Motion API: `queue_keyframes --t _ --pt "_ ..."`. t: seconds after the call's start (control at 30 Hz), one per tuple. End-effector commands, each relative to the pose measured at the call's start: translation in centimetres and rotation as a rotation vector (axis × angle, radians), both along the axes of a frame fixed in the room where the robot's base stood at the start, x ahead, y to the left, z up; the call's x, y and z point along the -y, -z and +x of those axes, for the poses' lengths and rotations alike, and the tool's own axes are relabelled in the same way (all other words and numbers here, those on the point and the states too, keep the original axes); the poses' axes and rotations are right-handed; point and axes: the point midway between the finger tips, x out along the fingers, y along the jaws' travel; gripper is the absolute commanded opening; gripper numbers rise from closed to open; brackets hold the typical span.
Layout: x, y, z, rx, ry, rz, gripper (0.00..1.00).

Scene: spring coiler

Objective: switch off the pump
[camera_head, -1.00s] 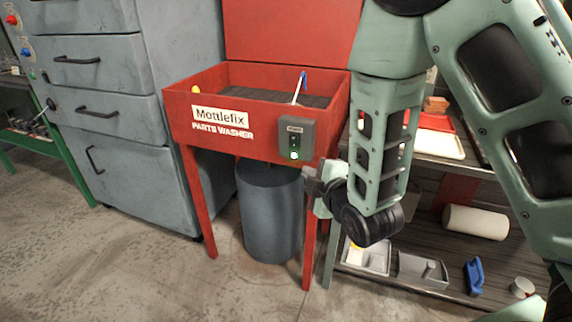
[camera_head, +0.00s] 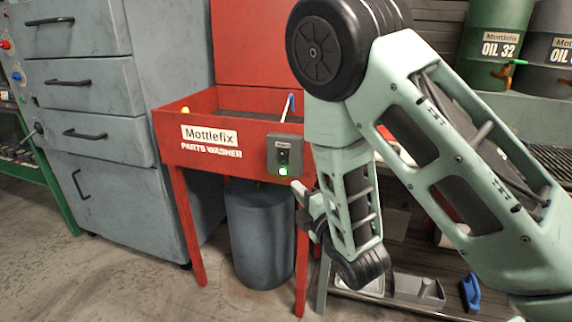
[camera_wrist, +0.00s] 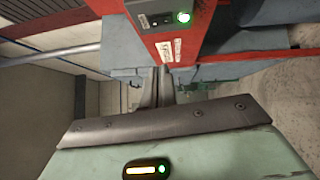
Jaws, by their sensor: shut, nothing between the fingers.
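The red parts washer (camera_head: 185,155) stands in the middle of the head view. A grey switch box (camera_head: 271,157) is fixed to the right end of its front panel. The box has a dark switch (camera_head: 283,156) and a lit green lamp (camera_head: 283,171) below it. The box also shows at the top of the wrist view (camera_wrist: 145,8), with its green lamp (camera_wrist: 184,17) glowing. My gripper (camera_head: 298,188) is shut and empty, just below and slightly right of the box. Its fingers (camera_wrist: 158,78) point towards the washer in the wrist view. I cannot tell the exact gap to the box.
A grey drum (camera_head: 260,235) stands under the washer, between its red legs. A grey drawer cabinet (camera_head: 85,110) is on the left. A lower shelf with trays and a blue item (camera_head: 470,292) is on the right.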

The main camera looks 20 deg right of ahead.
Motion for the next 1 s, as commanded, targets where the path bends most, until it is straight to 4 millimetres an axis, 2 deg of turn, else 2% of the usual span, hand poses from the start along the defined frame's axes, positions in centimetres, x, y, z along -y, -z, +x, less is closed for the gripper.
queue_keyframes --t 0.17,0.23,0.53,0.6,0.8,1.0 --pt "-0.3 0.3 1.9 0.008 0.001 0.003 0.00" --pt "-0.5 -0.4 3.4 0.005 0.000 0.002 0.00" --pt "-1.5 -0.9 9.4 0.004 0.000 0.001 0.00" --pt "-0.6 -1.0 10.4 0.002 0.004 0.000 0.00" --pt "0.6 -1.2 12.0 0.001 0.000 0.001 0.00" --pt "0.9 -1.3 12.4 0.000 0.000 0.001 0.00"
